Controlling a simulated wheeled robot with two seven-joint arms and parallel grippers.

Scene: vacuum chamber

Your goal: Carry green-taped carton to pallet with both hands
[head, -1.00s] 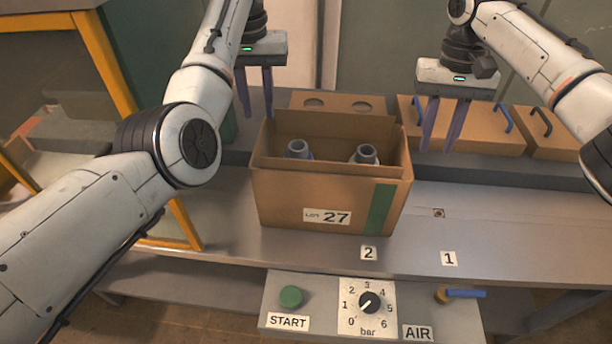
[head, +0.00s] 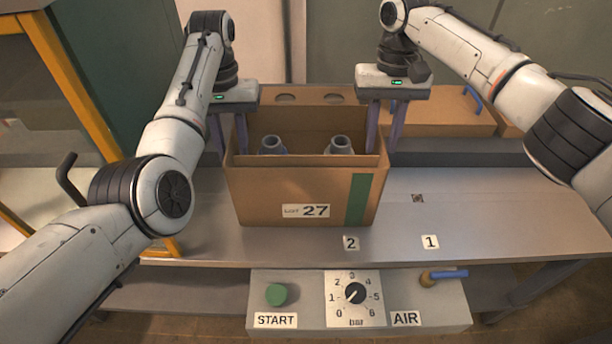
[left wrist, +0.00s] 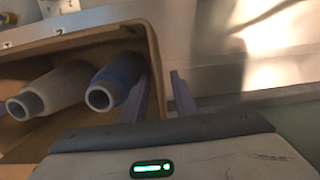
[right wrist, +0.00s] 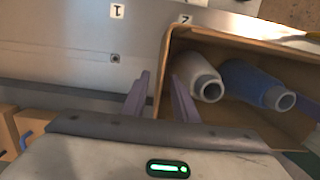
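The open brown carton (head: 265,198) stands on the grey bench, with a green tape strip (head: 356,200) and a "LOT 27" label on its front. Two bottle-like parts, one (head: 272,146) left and one (head: 340,146) right, stand inside. My left gripper (head: 229,138) is open at the carton's left wall; the left wrist view (left wrist: 158,98) shows its fingers on either side of that wall. My right gripper (head: 384,134) is open at the right wall, which runs between its fingers in the right wrist view (right wrist: 160,98). No pallet is recognisable.
A control panel with a green START button (head: 276,294), a bar dial (head: 355,293) and an AIR valve (head: 444,275) sits below the bench's front edge. Another brown box (head: 450,118) stands behind at right. The bench (head: 470,215) right of the carton is clear.

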